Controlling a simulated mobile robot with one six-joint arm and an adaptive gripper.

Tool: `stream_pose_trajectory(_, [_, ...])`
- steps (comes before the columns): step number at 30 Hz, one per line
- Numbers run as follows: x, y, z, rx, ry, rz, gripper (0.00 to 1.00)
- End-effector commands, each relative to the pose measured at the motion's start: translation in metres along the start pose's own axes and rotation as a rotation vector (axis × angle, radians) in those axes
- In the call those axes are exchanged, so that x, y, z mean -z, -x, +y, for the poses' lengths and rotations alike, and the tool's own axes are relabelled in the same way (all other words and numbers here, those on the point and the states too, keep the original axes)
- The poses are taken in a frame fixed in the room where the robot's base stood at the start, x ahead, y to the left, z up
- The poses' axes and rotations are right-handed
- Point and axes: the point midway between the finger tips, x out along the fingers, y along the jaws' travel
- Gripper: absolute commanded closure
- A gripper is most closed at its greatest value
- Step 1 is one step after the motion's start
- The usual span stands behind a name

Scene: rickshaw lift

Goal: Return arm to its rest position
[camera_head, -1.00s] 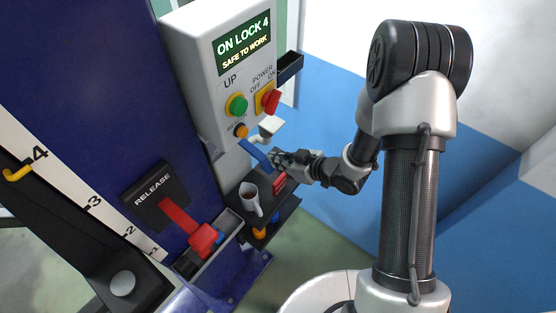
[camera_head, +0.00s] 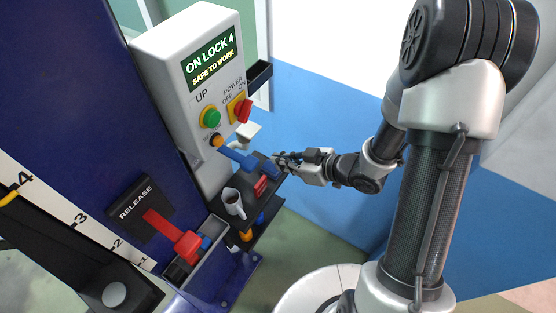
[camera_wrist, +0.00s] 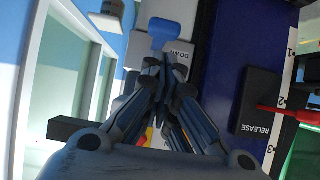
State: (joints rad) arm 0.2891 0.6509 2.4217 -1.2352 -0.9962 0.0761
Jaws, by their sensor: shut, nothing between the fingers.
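My gripper (camera_head: 283,160) is shut and empty at the end of my arm, to the right of the lift post and over the edge of the small dark shelf. In the wrist view its fingers (camera_wrist: 165,62) are together, pointing toward the blue lever and the DOWN plate (camera_wrist: 178,54). The blue lever (camera_head: 236,158) sticks out below the control box (camera_head: 190,75), whose screen reads "ON LOCK 4 SAFE TO WORK". In the head view the fingertips look apart from the lever; the exact gap is hard to tell.
The shelf (camera_head: 250,205) holds a mug (camera_head: 233,203) and a red item (camera_head: 261,186). A red release lever (camera_head: 180,240) sits on the blue post (camera_head: 75,120). A dark bracket (camera_head: 259,75) juts from the box's right side. Open floor (camera_head: 320,235) lies right of the shelf.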

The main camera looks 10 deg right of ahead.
Motion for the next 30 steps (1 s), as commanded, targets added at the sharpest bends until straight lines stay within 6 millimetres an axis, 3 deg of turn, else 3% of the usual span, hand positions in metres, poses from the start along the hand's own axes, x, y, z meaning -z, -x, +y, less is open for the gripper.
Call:
stream_pose_trajectory(23, [0.000,0.000,0.002,-0.008,0.004,-0.006,1.00])
stream_pose_trajectory(26, [-0.001,0.002,0.016,-0.061,0.025,-0.047,1.00])
stream_pose_trajectory(30, [-0.003,0.020,0.055,-0.242,0.059,-0.181,1.00])
